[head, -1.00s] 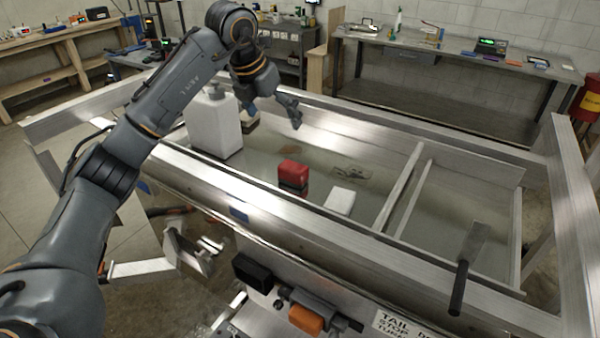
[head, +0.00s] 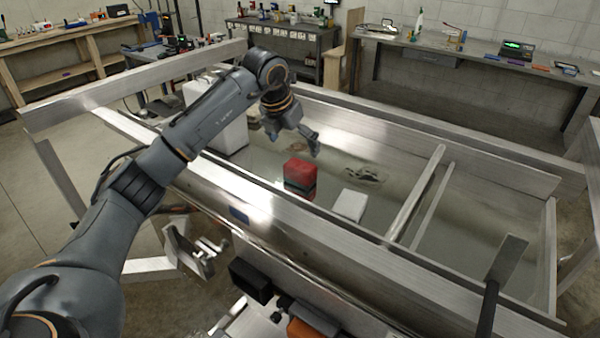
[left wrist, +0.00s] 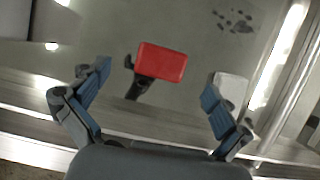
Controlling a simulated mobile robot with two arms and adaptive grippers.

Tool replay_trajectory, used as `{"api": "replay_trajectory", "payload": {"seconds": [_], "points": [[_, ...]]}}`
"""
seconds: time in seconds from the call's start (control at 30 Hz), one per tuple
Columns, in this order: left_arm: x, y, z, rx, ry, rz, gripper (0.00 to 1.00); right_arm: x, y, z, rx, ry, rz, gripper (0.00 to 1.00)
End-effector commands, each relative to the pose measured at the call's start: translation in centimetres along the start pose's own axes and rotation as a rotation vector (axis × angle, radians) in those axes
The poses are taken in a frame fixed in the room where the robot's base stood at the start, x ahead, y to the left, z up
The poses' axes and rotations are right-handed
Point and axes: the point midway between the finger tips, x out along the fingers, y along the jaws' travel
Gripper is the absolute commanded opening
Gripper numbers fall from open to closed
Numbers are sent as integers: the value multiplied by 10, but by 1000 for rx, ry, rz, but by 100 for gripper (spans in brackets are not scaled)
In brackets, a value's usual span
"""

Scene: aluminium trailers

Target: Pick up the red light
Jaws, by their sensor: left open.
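The red light (head: 300,174) is a red block with a dark lower part, standing on the floor of the aluminium trailer (head: 330,235). In the left wrist view the red light (left wrist: 162,62) shows as a red rectangle ahead of and between the spread fingers, with dark parts at its left and below. My left gripper (head: 310,143) is above the trailer bed, up and slightly right of the red light in the head view. In the left wrist view my left gripper (left wrist: 158,90) is open and empty, apart from the light. My right gripper is not seen.
A white box (head: 350,204) lies right of the red light. A large white container (head: 222,125) stands behind my left arm. Trailer side rails and a crossbar (head: 415,195) bound the bed. A dark-handled tool (head: 490,300) rests at the near right rail. Workbenches (head: 470,65) stand behind.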

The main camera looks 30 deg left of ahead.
Motion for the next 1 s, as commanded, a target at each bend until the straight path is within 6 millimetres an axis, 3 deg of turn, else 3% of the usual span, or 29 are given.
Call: {"api": "replay_trajectory", "payload": {"seconds": [0.37, 0.6, 0.87, 0.9, 1.0], "points": [[32, -4, -7, 2, 5, -2, 100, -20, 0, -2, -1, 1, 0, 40], [65, -7, -11, -1, 2, -2, 100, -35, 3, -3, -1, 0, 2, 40], [71, -6, -12, 1, 0, 0, 100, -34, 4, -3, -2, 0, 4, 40], [71, -6, -12, 1, 0, 0, 98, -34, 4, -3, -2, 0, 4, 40], [71, -6, -12, 1, 0, 0, 78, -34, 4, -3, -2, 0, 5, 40]]}}
